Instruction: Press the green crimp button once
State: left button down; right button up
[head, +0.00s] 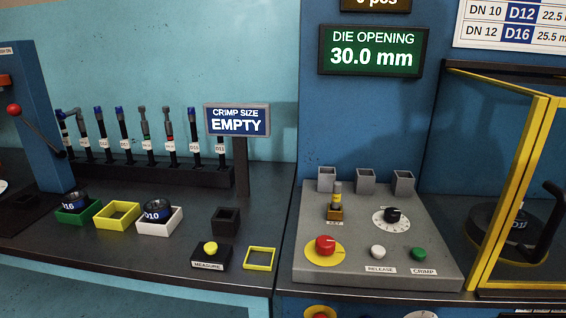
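The green crimp button (418,254) sits near the right front of the sloped grey control panel (440,272), above a white label reading CRIMP. No gripper or arm of mine shows in the head view, and nothing covers the button. A white button (378,252) labelled RELEASE is just left of it. A red mushroom button (325,245) on a yellow disc is at the panel's left. A key switch (335,207) and a black rotary dial (392,215) are behind them. The green display (371,52) reads DIE OPENING 30.0 mm.
A yellow-framed guard (512,190) stands right of the panel. The CRIMP SIZE sign (237,120) reads EMPTY. Left of the panel are a yellow MEASURE button (210,248), small coloured trays and a rack (150,172) of several hoses. The space above the panel's front looks clear.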

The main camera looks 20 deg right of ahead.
aim_at(419, 254)
jog(key=z, duration=1.95)
